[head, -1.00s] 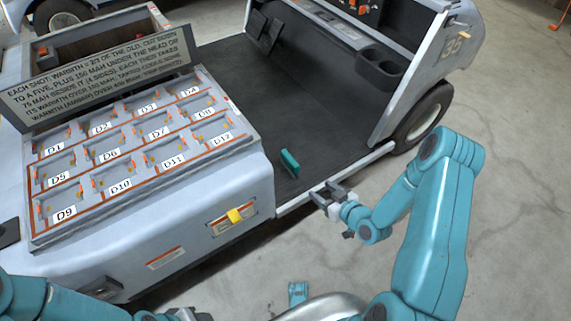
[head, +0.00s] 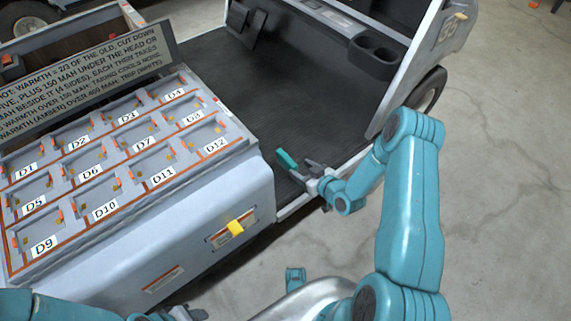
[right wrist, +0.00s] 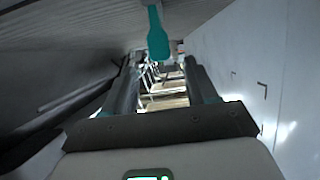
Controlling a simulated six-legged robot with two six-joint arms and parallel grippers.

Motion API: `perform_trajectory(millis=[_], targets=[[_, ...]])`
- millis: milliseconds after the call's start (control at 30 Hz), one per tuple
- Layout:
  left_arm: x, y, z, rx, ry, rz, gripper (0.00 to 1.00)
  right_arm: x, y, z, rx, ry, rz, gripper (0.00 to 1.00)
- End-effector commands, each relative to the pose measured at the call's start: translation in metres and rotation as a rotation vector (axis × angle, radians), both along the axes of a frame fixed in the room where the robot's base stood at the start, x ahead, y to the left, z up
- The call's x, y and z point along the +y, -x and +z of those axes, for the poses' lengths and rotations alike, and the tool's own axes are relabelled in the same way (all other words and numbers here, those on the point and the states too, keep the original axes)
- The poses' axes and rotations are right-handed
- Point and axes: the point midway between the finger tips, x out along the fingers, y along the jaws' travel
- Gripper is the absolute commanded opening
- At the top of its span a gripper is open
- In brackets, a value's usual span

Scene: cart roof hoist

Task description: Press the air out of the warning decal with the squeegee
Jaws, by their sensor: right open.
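The teal squeegee (head: 286,159) lies on the cart's dark floor, near its open side edge. It also shows at the top middle of the right wrist view (right wrist: 158,38). My right gripper (head: 303,170) is open and empty, with its fingers just short of the squeegee. In the right wrist view the squeegee is ahead of the two fingers (right wrist: 160,78), in line with the gap. Two small labels are on the cart's side panel: one with a yellow piece on it (head: 218,241) and a lower one (head: 163,279). I cannot tell which is the warning decal. My left gripper (head: 182,314) is partly cut off at the bottom edge.
A grey tray (head: 130,182) with several numbered bays, D1 to D12, stands on the cart at left, behind it a sign (head: 85,88) with text. The cart's sill and the upright panel (head: 400,70) bound the floor opening. The concrete floor (head: 500,200) at right is clear.

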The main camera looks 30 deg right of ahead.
Motion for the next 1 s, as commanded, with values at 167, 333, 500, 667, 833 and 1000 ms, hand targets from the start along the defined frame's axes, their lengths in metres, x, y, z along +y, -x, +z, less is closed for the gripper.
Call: perform_trajectory(millis=[167,333,500,667,833,1000], targets=[[0.001,-0.002,-0.010,-0.003,-0.001,0.006,0.43,0.003,-0.029,-0.014,-0.002,-0.001,0.001,0.57],[0.002,-0.002,-0.014,-0.004,-0.002,0.009,0.43,0.004,-0.041,-0.018,-0.002,0.000,0.001,0.57],[0.005,-0.005,-0.028,-0.008,-0.004,0.019,0.43,0.007,-0.066,-0.034,-0.003,0.000,0.002,0.57],[0.006,-0.007,-0.032,-0.012,-0.005,0.026,0.43,0.008,-0.084,-0.038,-0.002,-0.001,0.000,0.57],[0.006,-0.007,-0.031,-0.012,-0.005,0.027,0.43,0.008,-0.086,-0.037,-0.001,-0.002,-0.001,0.57],[0.006,-0.007,-0.031,-0.012,-0.005,0.027,0.43,0.008,-0.086,-0.037,0.000,-0.002,-0.001,0.31]])
